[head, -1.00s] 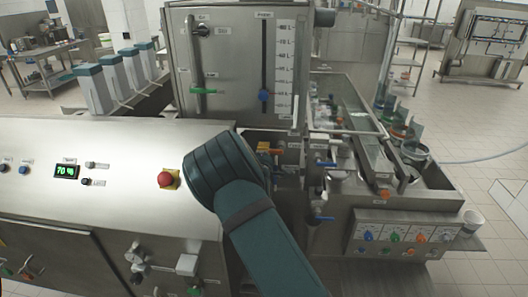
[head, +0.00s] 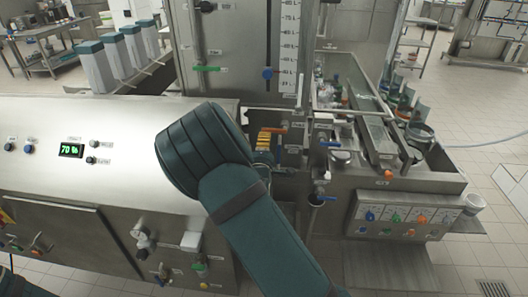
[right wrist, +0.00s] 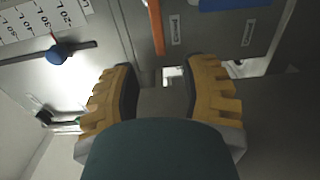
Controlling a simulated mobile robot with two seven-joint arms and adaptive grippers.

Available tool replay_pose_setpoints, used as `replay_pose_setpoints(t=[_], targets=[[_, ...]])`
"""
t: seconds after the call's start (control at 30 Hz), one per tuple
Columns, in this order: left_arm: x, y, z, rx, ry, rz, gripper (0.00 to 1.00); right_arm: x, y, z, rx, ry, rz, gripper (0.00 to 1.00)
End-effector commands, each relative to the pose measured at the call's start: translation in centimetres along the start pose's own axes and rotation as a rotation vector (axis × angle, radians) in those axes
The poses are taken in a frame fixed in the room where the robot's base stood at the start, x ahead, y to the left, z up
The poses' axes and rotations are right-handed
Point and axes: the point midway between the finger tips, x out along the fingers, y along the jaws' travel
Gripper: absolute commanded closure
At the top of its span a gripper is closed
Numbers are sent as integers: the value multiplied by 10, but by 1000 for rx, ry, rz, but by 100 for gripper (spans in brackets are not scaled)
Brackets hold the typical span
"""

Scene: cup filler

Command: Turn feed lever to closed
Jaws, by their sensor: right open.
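An orange lever (head: 272,130) sticks out from the machine front beside the tall panel; I cannot read its label well enough to be sure it is the feed lever. It also shows in the right wrist view as a long orange bar (right wrist: 156,25). My right gripper (right wrist: 163,78) is open, with yellow fingers apart and nothing between them. The orange bar lies beyond the fingertips, roughly in line with the gap, and looks untouched. In the head view my right arm hides most of the gripper. My left gripper is not in view.
A blue lever (head: 330,144) and a blue-handled valve (head: 322,200) are to the right of the orange lever. A green handle (head: 207,69) and a blue slider knob (head: 267,73) are on the tall panel. A steel console (head: 120,125) fills the left.

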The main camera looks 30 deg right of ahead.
Motion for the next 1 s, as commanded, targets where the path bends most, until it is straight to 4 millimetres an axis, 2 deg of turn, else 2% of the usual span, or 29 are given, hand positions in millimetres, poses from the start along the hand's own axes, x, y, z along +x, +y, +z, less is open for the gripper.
replay_pose_setpoints(t=[0.1,0.23,0.8,0.9,0.97,1.0], targets=[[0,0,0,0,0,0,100,-18,0,-1,-1,2,-1,55],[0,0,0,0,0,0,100,-28,0,0,-1,1,1,55],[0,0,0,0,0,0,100,-31,-1,0,0,0,-1,55],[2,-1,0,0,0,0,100,-32,-14,2,22,2,-35,55],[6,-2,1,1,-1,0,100,-36,-34,4,55,2,-86,55],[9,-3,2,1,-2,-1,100,-39,-52,6,88,2,-134,55]])
